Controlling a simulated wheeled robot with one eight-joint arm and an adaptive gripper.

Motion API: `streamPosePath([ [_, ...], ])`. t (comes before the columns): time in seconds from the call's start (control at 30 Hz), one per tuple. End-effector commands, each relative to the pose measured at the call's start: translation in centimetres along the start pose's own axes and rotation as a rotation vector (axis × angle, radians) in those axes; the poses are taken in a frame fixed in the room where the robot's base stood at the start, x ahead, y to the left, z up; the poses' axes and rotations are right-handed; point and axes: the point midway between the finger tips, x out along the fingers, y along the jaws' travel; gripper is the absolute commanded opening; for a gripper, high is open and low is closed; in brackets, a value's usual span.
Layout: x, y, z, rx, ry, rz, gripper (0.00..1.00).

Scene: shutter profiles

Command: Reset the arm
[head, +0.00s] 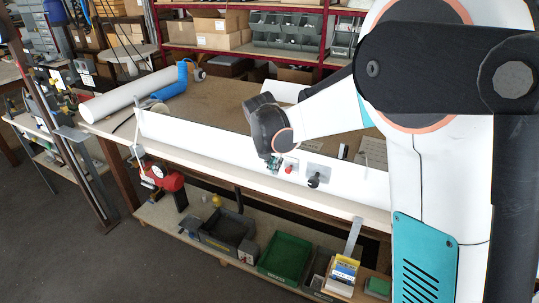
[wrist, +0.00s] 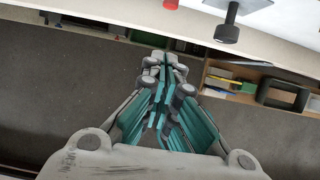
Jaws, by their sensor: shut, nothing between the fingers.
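My gripper (wrist: 164,62) is shut and empty in the wrist view, its teal and grey fingers together, with grey floor and the lower shelf behind them. In the head view my gripper (head: 275,165) shows as a small teal and dark piece below the wrist, in front of the long white profile (head: 215,134). My arm (head: 335,112) is bent, reaching from the right out over the workbench. Part of the gripper is hidden by the wrist in the head view.
A red knob (head: 291,165) and a black knob (head: 316,180) are close right of the gripper. The workbench (head: 228,95) holds a white roll (head: 130,95) and a blue item (head: 172,86). Bins, including a green one (head: 285,257), stand on the lower shelf. Floor at front left is clear.

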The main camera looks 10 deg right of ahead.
Motion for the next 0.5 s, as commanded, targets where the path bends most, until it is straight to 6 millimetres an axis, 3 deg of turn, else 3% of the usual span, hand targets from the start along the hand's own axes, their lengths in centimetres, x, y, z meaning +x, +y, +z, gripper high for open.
streamPosePath([
  [0.23, -1.8, -1.2, -0.3, 0.112, 0.0, 0.016, 0.0],
  [0.5, -7.7, -6.2, -2.4, 0.61, 0.013, 0.093, 0.0],
])
